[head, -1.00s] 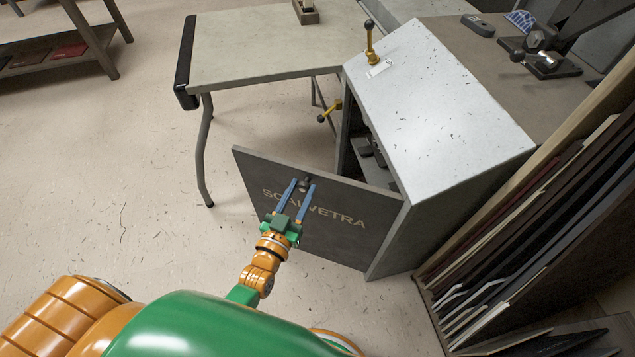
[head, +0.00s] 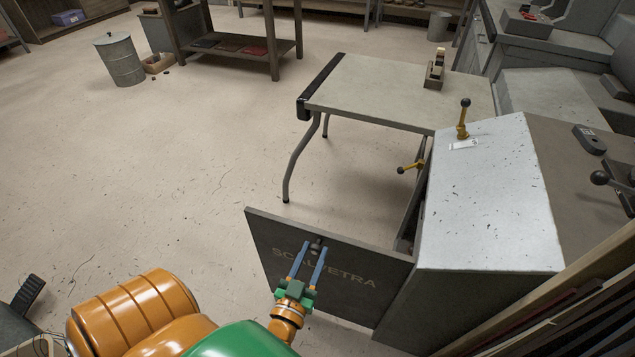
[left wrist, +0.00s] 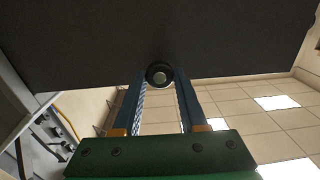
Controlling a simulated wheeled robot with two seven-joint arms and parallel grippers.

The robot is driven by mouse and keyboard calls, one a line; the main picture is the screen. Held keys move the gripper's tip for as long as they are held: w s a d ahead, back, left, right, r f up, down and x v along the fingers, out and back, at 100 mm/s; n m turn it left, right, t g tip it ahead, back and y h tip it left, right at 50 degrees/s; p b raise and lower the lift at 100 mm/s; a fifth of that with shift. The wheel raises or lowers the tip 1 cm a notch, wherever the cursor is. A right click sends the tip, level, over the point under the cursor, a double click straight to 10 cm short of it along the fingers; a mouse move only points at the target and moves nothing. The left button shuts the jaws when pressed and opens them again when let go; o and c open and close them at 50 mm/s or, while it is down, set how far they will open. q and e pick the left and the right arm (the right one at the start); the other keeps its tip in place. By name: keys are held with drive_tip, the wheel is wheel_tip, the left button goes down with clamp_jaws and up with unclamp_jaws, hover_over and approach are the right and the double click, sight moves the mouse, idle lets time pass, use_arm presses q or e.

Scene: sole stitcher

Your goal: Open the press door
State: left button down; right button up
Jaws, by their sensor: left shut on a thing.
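The press door (head: 345,283) is a dark grey panel with lettering on it. In the head view it stands swung out from the left side of the pale, speckled press body (head: 490,200), with a gap at its hinge side. My left gripper (head: 315,246) is at the outer face of the door near its upper edge. Its blue fingers are shut on a round dark knob (head: 317,243). The knob (left wrist: 159,75) also shows between the fingertips in the left wrist view, against the dark door panel (left wrist: 230,40). My right gripper is not in view.
A yellow lever with a dark ball (head: 463,118) stands on top of the press, and another yellow lever (head: 411,167) sticks out at its side. A light table (head: 390,90) stands behind. Boards (head: 560,320) lean at the lower right. The floor left of the door is open.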

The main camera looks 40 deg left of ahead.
use_arm(q)
drive_tip(key=shift+s+d, duration=0.1)
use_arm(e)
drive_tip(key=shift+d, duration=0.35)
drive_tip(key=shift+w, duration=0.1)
use_arm(q)
drive_tip(key=shift+c, duration=2.4)
unclamp_jaws()
drive_tip(key=v, duration=0.7)
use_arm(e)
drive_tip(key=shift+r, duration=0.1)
